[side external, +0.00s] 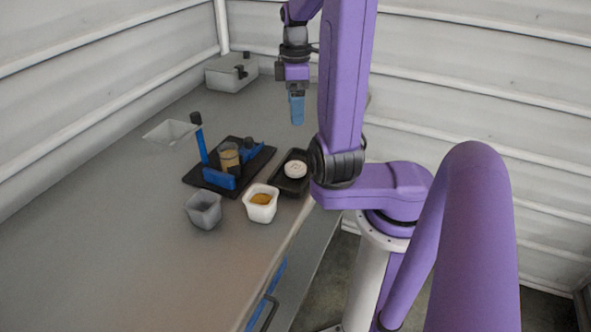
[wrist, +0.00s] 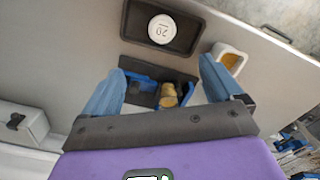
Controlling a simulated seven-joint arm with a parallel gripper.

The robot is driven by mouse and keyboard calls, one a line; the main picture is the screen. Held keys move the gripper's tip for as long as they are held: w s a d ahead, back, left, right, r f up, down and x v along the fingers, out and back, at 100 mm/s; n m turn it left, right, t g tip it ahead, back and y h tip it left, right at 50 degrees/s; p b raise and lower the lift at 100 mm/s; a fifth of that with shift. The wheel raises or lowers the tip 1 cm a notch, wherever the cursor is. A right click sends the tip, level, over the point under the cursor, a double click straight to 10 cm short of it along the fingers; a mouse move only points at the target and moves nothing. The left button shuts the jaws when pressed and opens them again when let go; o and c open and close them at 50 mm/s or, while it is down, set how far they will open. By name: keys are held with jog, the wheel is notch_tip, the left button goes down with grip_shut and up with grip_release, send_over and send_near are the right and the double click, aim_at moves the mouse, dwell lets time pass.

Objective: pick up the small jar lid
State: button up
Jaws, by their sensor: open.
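The small jar lid (side external: 296,169) is a round white disc lying in a black tray (side external: 281,185) near the table's right edge. In the wrist view the lid (wrist: 162,29) shows dark markings that look like "20", and it lies in the black tray (wrist: 133,30) beyond my fingertips. My gripper (side external: 297,122) hangs above the table, behind the tray in the side view. In the wrist view my gripper (wrist: 165,80) has its two blue fingers spread wide with nothing held between them.
A black base (side external: 262,158) carries blue parts, a blue post and a jar (side external: 229,159) with tan contents. A white cup (side external: 261,204) with orange contents and a grey cup (side external: 204,210) stand in front. A clear funnel-like hopper (side external: 170,131) and a grey box (side external: 231,74) are farther back.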

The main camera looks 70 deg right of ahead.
send_over(295, 167)
jog(key=f, duration=1.2)
jog(key=shift+d+f, duration=0.15)
jog(key=shift+d, duration=0.15)
jog(key=f, duration=0.3)
jog(key=shift+a+f, duration=0.2)
jog(key=shift+a, duration=0.1)
jog(key=shift+d+f, duration=0.1)
jog(key=shift+f, duration=0.75)
jog(key=c, duration=1.1)
